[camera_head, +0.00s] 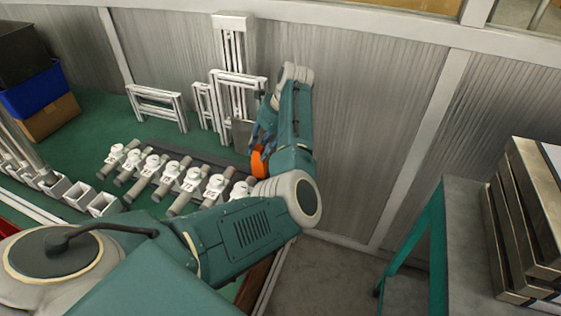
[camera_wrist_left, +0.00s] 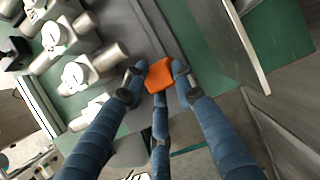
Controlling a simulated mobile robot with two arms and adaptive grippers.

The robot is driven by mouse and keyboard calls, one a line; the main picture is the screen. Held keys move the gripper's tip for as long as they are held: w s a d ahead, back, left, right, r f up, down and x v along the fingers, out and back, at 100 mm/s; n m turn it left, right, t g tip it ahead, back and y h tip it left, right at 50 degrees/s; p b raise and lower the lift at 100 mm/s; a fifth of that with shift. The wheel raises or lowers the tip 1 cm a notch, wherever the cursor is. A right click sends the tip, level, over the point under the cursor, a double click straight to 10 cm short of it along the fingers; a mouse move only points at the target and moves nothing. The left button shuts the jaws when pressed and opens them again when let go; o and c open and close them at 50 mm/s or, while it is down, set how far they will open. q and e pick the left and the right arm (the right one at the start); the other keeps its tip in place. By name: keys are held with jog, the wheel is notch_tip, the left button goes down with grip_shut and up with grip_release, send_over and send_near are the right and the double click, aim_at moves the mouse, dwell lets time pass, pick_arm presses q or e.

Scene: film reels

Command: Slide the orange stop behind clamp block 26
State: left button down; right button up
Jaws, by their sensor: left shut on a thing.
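The orange stop (camera_wrist_left: 160,75) is a small block held between the blue fingers of my left gripper (camera_wrist_left: 157,84). In the head view the orange stop (camera_head: 258,162) shows beside my left gripper (camera_head: 260,147), at the right end of the row of clamp blocks. The clamp blocks (camera_head: 190,180) are grey cylinders with white round-topped parts, standing in a row on the green table. In the wrist view the nearest clamp block (camera_wrist_left: 80,72) lies left of the stop. The numbers are too small to read, so I cannot tell which is 26. My forearm hides part of the row's right end.
A dark grey strip (camera_wrist_left: 137,30) runs behind the blocks. White frames (camera_head: 155,105) and a tall white stand (camera_head: 232,50) are at the back, near the grey wall. A blue bin (camera_head: 38,92) stands far left. Metal boxes (camera_head: 525,215) stand right.

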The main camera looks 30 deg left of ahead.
pick_arm(q)
jog(key=s+a+b, duration=0.3)
jog(key=a, duration=1)
dwell(0.5)
jog(key=shift+r+b, duration=0.1)
jog(key=shift+b, duration=0.2)
